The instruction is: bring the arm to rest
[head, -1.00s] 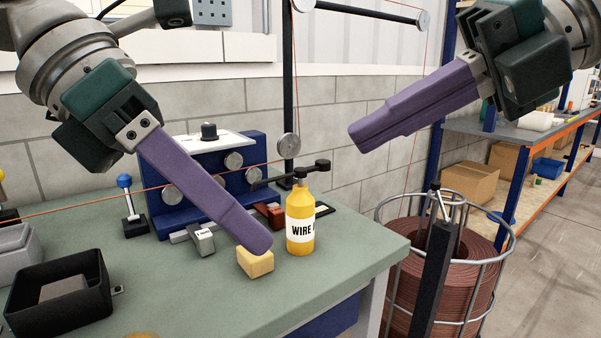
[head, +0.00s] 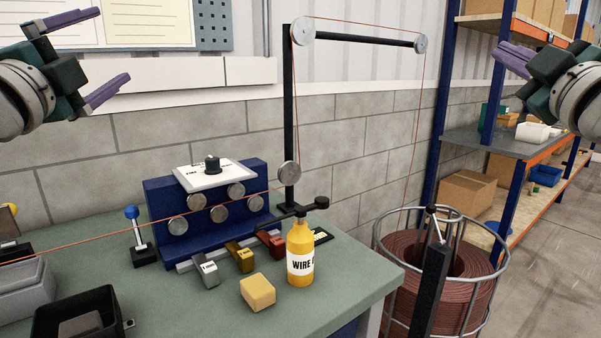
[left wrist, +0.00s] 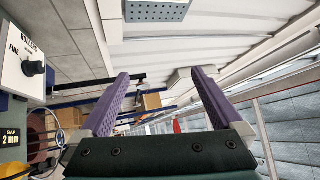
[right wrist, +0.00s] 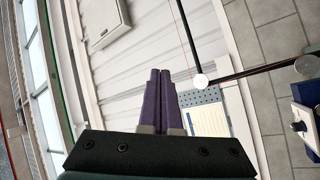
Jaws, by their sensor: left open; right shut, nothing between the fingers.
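My left gripper (head: 110,57) is at the upper left of the head view, raised in front of the wall and well above the bench. Its two purple fingers are spread apart with nothing between them, as the left wrist view (left wrist: 160,80) also shows. My right gripper (head: 513,58) is at the upper right of the head view, in front of the blue shelving. Its purple fingers lie together and empty in the right wrist view (right wrist: 159,72). Neither gripper touches anything.
On the green bench (head: 215,315) are a blue roller block (head: 165,205), a yellow wire bottle (head: 300,262), a yellow block (head: 257,292) and a black tray (head: 50,318). An orange wire runs over a black post (head: 290,120). A caged spool (head: 405,265) stands right of the bench.

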